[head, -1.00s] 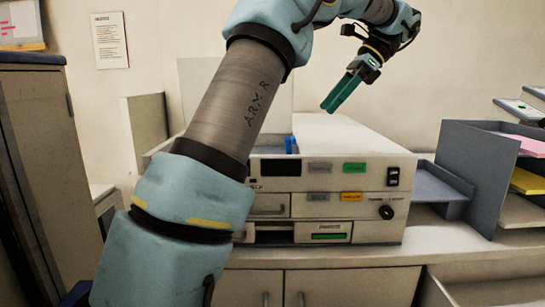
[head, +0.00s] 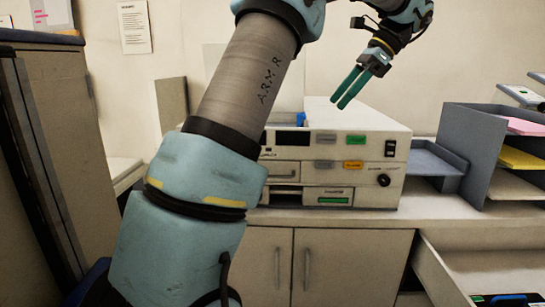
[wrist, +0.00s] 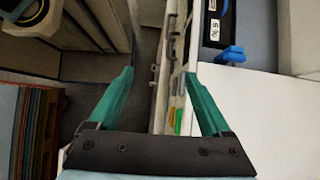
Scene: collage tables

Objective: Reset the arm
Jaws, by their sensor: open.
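My gripper (head: 346,90) has two green fingers and is held in the air above the front right part of a white machine (head: 360,118) on the counter. In the head view the fingers are parted with nothing between them. The wrist view shows the two green fingers (wrist: 158,95) spread wide and empty, with the machine's front panel and the floor below them. My arm is raised and bent, crossing the head view from the bottom to the top right.
The cream counter (head: 480,213) carries the machine and a grey tray organiser (head: 470,140) with pink and yellow paper at the right. Cabinet doors (head: 310,265) are below. An open drawer (head: 480,262) juts out at lower right. A tall cabinet (head: 60,150) stands at left.

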